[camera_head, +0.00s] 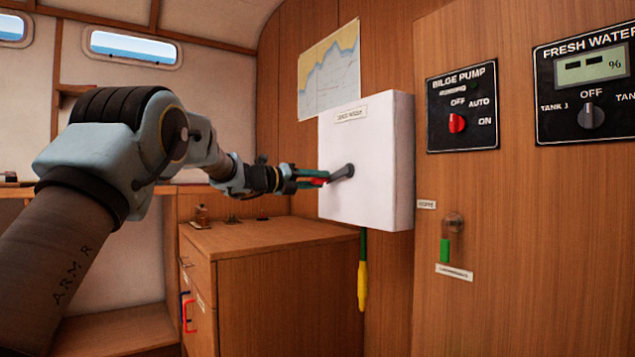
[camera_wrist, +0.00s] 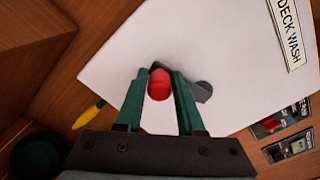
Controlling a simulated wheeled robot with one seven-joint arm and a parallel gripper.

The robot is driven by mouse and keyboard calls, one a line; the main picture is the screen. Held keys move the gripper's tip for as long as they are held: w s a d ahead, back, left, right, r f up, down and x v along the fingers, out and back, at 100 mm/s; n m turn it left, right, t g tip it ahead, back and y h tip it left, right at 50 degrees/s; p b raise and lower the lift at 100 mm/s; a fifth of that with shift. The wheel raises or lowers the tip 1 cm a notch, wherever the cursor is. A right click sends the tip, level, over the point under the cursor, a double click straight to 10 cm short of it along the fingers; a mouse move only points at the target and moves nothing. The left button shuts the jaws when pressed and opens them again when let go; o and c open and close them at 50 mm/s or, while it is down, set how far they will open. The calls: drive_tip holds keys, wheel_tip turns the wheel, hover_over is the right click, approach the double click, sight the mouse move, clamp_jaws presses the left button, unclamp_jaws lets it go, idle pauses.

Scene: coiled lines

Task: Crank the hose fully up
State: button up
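A white box (camera_head: 385,165) labelled DECK WASH is fixed to the wood wall; its face also fills much of the wrist view (camera_wrist: 215,50). A dark grey crank arm (camera_head: 343,173) sticks out from its front, with a red knob (camera_wrist: 160,86) at its end. My gripper (camera_head: 318,178) is at the crank, its green fingers on both sides of the knob with no clear gap in the wrist view. The hose (camera_head: 363,245) hangs from under the box, a short green length ending in a yellow nozzle (camera_head: 362,287). The hose inside the box is hidden.
A wooden cabinet (camera_head: 285,235) stands below and left of the box, with small items on top. To the right are the bilge pump panel (camera_head: 462,108), the fresh water panel (camera_head: 588,82) and a green-handled lever (camera_head: 445,249). A chart (camera_head: 330,72) hangs behind the box.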

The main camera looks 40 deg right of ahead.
drive_tip(key=o, duration=0.3)
drive_tip(key=shift+o, duration=0.2)
drive_tip(key=a, duration=1)
drive_tip(key=shift+w+a+p, duration=0.2)
drive_tip(key=shift+a+p, duration=0.1)
drive_tip(key=shift+a, duration=0.1)
